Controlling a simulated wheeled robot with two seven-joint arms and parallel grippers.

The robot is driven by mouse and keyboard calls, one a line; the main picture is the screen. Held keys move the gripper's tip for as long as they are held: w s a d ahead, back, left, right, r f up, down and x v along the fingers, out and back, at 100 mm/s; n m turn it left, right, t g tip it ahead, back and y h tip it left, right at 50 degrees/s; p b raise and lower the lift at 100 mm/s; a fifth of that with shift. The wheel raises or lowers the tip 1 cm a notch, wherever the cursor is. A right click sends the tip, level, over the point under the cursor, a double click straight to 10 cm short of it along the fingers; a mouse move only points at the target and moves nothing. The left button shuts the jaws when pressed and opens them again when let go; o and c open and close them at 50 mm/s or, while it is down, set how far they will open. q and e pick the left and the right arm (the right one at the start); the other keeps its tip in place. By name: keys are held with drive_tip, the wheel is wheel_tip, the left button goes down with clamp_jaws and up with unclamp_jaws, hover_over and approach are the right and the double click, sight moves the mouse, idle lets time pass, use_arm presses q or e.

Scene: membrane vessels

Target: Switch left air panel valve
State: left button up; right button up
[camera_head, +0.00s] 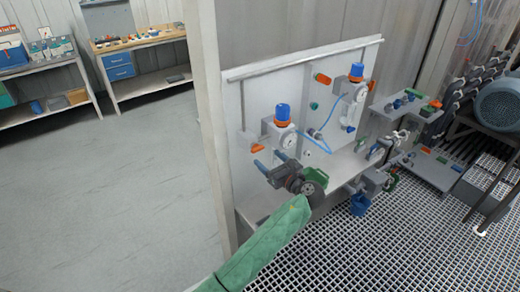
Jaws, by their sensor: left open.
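The air panel (255,95) is an upright pale board with two blue-capped regulators. The left regulator (281,122) has a round gauge, with an orange valve handle (247,140) at its lower left. My left gripper (269,161) is open in front of the panel, its two blue-tipped fingers apart. The fingertips point up and left, just below the left regulator and to the lower right of the orange handle. I see nothing between the fingers. Contact with the panel cannot be told. My right gripper is not in view.
The right regulator (355,80) has another orange handle (322,78). A blue hose (318,141) runs between the regulators. A ledge (345,165) juts out below the panel. Pipe fittings and a blue motor (500,104) crowd the right. The grey floor (100,200) at left is clear.

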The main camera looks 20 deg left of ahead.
sight(259, 151)
use_arm(q)
drive_tip(key=p+x, duration=0.2)
drive_tip(key=x, duration=0.2)
drive_tip(key=shift+w+a+r, duration=0.15)
drive_tip(key=shift+w+a, duration=0.1)
drive_tip(key=shift+a, duration=0.05)
drive_tip(key=shift+w+a+p, duration=0.35)
drive_tip(key=shift+a, duration=0.1)
